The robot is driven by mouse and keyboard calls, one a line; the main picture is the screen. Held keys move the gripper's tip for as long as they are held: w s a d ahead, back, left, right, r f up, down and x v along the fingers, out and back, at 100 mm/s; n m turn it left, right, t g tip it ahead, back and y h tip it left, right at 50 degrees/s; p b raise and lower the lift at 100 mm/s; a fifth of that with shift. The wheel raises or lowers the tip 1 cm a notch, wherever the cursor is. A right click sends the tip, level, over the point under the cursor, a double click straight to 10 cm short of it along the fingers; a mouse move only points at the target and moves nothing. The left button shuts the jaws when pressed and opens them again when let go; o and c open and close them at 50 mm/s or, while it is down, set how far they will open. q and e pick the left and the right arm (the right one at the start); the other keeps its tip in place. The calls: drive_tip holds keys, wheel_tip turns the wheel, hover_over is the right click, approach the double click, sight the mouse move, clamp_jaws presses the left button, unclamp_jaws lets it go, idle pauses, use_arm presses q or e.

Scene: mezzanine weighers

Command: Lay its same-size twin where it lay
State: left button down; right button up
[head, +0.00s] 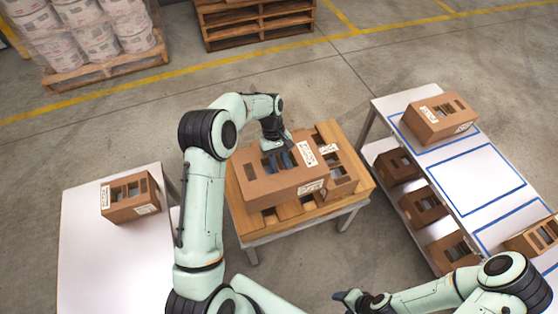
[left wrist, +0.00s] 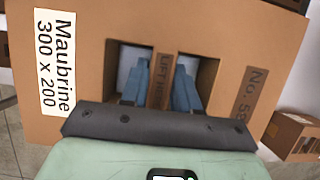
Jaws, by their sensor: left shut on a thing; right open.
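My left gripper (head: 275,150) is shut on the middle strip between two openings in the top of a brown carton (head: 257,186). In the left wrist view this carton (left wrist: 90,95) has a white label reading "Maubrine 300 x 200". The carton is over the slatted wooden pallet top (head: 359,189) of the middle stand; I cannot tell whether it touches it. Another carton (head: 343,182) is on that pallet, partly hidden behind the held one. My right gripper (head: 350,298) is open and empty, low in the head view, away from the cartons.
A carton (head: 130,195) sits on the left white table (head: 95,265). The right table (head: 470,182) has blue-outlined areas; one carton (head: 440,118) is at its far end, another (head: 537,238) at its right. Several cartons sit on its lower shelf. An outlined area between is bare.

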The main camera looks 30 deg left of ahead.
idle(0.4)
use_arm(q)
drive_tip(key=shift+f, duration=0.85)
drive_tip(key=shift+f, duration=0.15)
use_arm(e)
drive_tip(key=shift+f, duration=0.1)
use_arm(q)
wheel_tip(320, 180, down, 11)
drive_tip(key=b, duration=0.1)
use_arm(e)
drive_tip(key=shift+s+f, duration=0.95)
drive_tip(key=shift+s, duration=0.05)
use_arm(q)
drive_tip(key=shift+f, duration=0.4)
idle(0.5)
drive_tip(key=c, duration=0.8)
unclamp_jaws()
drive_tip(key=shift+o, duration=0.2)
